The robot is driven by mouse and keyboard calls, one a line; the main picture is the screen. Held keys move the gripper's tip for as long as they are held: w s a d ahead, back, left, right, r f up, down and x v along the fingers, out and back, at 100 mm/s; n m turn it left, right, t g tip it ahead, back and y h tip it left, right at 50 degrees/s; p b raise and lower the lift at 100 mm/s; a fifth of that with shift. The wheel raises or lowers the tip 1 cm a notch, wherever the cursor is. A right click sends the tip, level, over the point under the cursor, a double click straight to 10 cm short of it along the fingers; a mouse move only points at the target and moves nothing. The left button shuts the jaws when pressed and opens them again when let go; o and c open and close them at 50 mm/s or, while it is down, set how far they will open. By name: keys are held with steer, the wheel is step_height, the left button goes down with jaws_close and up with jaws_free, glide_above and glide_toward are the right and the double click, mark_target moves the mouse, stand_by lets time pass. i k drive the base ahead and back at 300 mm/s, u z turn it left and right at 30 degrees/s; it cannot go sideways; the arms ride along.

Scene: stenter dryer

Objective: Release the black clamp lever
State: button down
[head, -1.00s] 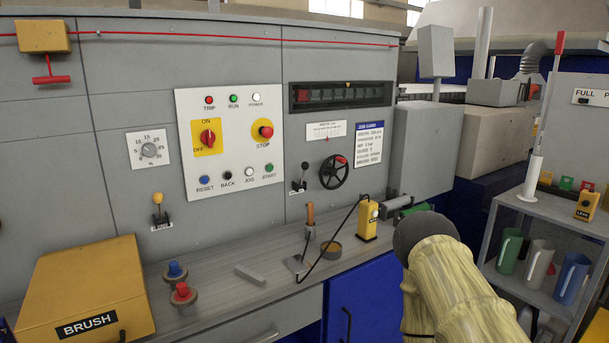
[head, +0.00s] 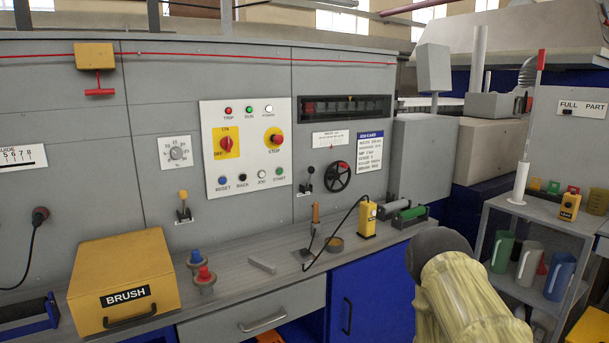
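A small lever with a black knob (head: 310,171) stands on a dark base on the grey machine panel, just left of the black handwheel (head: 338,177). It looks like the black clamp lever; its label is too small to read. The lever is close to upright. A similar lever with a yellow knob (head: 183,194) is further left on the panel. My gripper is not in view. Part of my own arm, in a pale yellow sleeve with a dark grey end, shows at the lower right, apart from the panel.
A grey bench (head: 232,270) runs below the panel, with a yellow BRUSH box (head: 118,268), red and blue knobs, and a yellow device (head: 368,220) on a black cable. A shelf cart (head: 520,265) with jugs stands at the right. The white button panel (head: 245,150) is above.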

mark_target(311, 169)
steer(key=u, duration=0.4)
steer(key=i, duration=0.35)
steer(key=u, duration=0.4)
